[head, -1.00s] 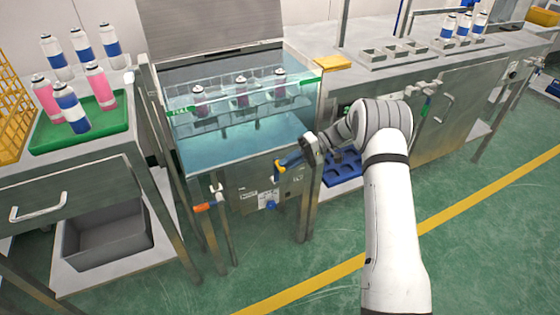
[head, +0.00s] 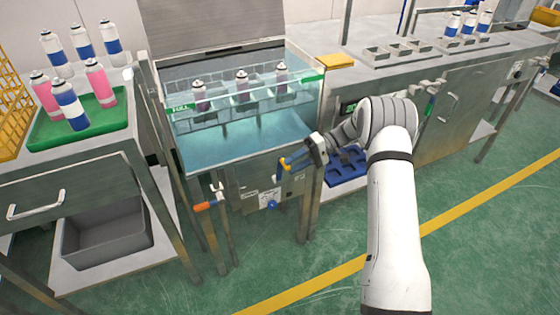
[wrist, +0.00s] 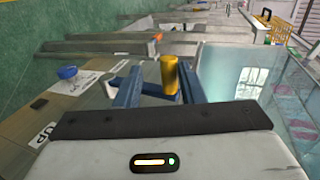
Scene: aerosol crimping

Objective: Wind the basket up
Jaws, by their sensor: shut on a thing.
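The clear basket (head: 222,117) hangs in the water tank (head: 190,158) and carries a row of 3 aerosol cans (head: 242,84). The cans' upper parts stand above the water. How deep the basket's lower part sits is hard to tell. My gripper (head: 284,165) is at the tank's front right, below the rim. In the wrist view its blue fingers (wrist: 157,88) are closed around a yellow crank grip (wrist: 170,75).
A green tray (head: 105,122) with pink and blue-banded cans stands on the left table. An orange-handled lever (head: 203,206) sticks out at the tank's front left. A blue holder (head: 345,168) lies on the shelf right of my gripper. The green floor in front is clear.

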